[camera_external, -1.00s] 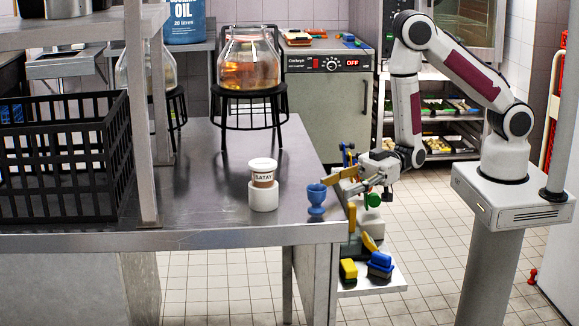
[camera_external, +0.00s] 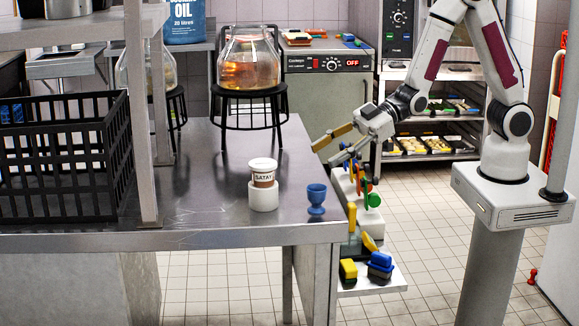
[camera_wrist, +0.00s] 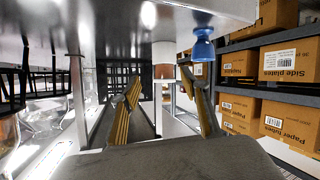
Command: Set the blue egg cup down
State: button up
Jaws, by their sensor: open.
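The blue egg cup (camera_external: 316,198) stands upright on the steel table (camera_external: 215,170) near its right front corner. It also shows in the wrist view (camera_wrist: 203,46), upside down at the top. My gripper (camera_external: 324,152) is open and empty, above and to the right of the egg cup and apart from it. In the wrist view its two fingers (camera_wrist: 165,100) are spread wide with nothing between them.
A cup labelled SATAY (camera_external: 263,174) sits in a white holder (camera_external: 263,198) left of the egg cup. A glass flask (camera_external: 249,62) stands on a black stand (camera_external: 250,97) behind. A black crate (camera_external: 65,155) is at the left. Coloured tools hang beyond the table's right edge.

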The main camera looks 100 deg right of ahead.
jog(key=s+d+r+m+g+h, duration=0.4)
jog(key=s+d+r, duration=0.4)
jog(key=s, duration=0.4)
jog(key=s+r+m+g, duration=0.2)
jog(key=s+g, duration=0.1)
jog(key=s, duration=1.7)
jog(key=shift+a+r, duration=0.25)
jog(key=shift+r, duration=0.15)
jog(key=shift+s, duration=0.1)
jog(key=shift+o, duration=0.9)
